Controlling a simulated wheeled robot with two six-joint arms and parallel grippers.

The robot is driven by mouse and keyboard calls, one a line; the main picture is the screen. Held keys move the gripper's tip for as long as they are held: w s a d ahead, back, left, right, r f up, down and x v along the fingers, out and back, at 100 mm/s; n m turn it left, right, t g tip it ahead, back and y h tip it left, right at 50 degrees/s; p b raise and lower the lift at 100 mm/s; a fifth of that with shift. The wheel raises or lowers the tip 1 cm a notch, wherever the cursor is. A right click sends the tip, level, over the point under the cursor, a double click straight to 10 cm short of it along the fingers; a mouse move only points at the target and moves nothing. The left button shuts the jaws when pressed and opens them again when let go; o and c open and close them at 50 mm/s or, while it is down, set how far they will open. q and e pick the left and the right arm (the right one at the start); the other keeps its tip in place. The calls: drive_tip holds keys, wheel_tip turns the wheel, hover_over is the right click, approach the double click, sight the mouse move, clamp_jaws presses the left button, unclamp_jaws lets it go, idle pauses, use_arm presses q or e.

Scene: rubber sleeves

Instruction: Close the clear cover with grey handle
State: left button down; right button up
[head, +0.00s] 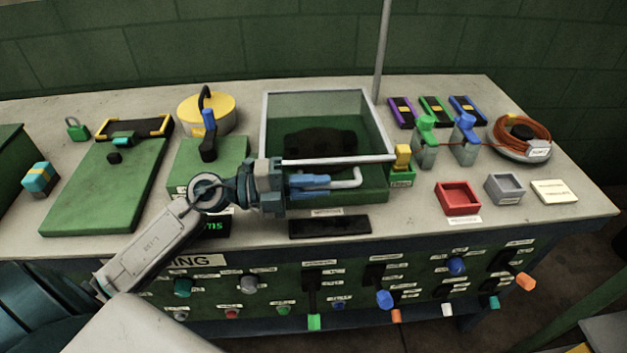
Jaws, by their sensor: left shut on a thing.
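The clear cover (318,106) stands over a green base (374,192) in the middle of the table, with a dark shape visible inside. Its pale front bar (340,160) runs above the base's front. The grey handle (347,183) projects below this bar. My left gripper (311,184) reaches in from the left, with its blue fingers shut on the left part of the handle, hiding that part. I cannot tell whether a gap remains between cover and base. My right gripper is not in view.
A yellow-topped post (402,160) stands close at the cover's right corner. A red tray (459,198) lies to the right. Several knobs and levers line the front panel (262,306).

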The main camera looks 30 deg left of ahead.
use_arm(q)
drive_tip(key=shift+s+f, duration=0.1)
drive_tip(key=shift+f, duration=0.4)
drive_tip(key=c, duration=1.5)
unclamp_jaws()
drive_tip(key=shift+o, duration=0.2)
drive_tip(key=shift+r, duration=0.1)
